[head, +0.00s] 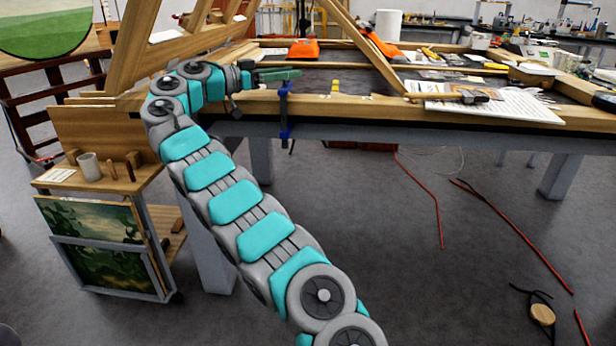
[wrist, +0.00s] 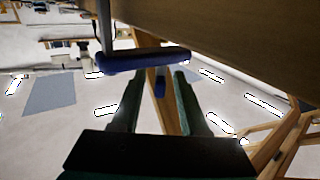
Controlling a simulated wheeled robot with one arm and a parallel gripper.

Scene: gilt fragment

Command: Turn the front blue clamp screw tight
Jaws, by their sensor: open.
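A blue clamp (head: 285,115) hangs on the front edge of the wooden table (head: 360,108). My gripper (head: 297,74) reaches in from the left, its green fingers just above the clamp's top in the head view. In the wrist view the gripper (wrist: 159,76) is open, its two dark green fingers apart with nothing held. A blue bar of the clamp (wrist: 145,60) crosses just past the fingertips, with a grey rod (wrist: 105,25) at its left end. A small blue piece (wrist: 160,83) shows between the fingers; I cannot tell whether it is the screw's handle.
A wooden frame with slanted beams (head: 365,45) stands on the table near my gripper. A small cart (head: 95,180) with a cup (head: 90,166) stands at left. Red cables (head: 520,235) lie on the open floor.

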